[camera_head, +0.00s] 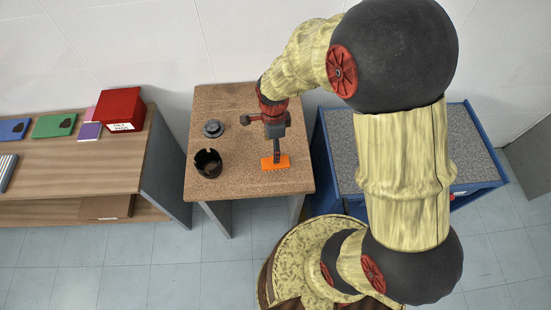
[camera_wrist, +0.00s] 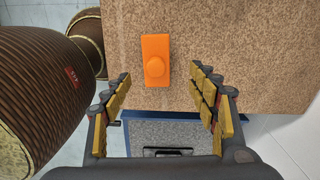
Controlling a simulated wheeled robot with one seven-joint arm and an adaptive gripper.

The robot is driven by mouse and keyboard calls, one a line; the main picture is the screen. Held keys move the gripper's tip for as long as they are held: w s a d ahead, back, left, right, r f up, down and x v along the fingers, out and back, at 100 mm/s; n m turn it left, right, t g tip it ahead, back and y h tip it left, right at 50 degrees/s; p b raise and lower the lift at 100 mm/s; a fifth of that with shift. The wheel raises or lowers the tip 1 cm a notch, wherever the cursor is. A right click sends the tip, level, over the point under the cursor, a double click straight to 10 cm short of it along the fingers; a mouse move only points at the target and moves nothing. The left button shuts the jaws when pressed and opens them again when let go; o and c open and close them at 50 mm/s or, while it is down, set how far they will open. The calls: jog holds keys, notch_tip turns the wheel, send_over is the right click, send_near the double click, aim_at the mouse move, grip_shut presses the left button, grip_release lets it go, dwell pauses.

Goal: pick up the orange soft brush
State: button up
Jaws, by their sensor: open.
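The orange soft brush (camera_head: 268,164) lies on the brown speckled table, near its front edge. In the wrist view the brush (camera_wrist: 155,47) is a plain orange block with a round raised part on top. My gripper (camera_head: 277,156) is above the brush, pointing down, and hides a little of it in the head view. In the wrist view my gripper (camera_wrist: 161,82) is open, with its yellow-padded fingers apart. The brush shows in the gap just past the fingertips, nearer the left finger. Nothing is held, and I cannot tell the exact height between fingers and brush.
A dark round pot (camera_head: 208,163) and a grey disc-shaped item (camera_head: 213,129) stand left on the table (camera_head: 235,193). A grey-topped blue workbench (camera_head: 344,155) stands to the right. A wooden shelf (camera_head: 60,172) with a red box (camera_head: 121,110) is at left.

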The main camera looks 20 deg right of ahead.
aim_at(267, 164)
jog(key=f, duration=0.2)
jog(key=f+b, duration=0.1)
jog(key=f, duration=0.4)
jog(key=shift+s+d+f+b, duration=0.15)
jog(key=shift+s+f+b, duration=0.15)
jog(key=shift+f+b, duration=0.1)
jog(key=c, duration=0.4)
jog(key=c, duration=0.9)
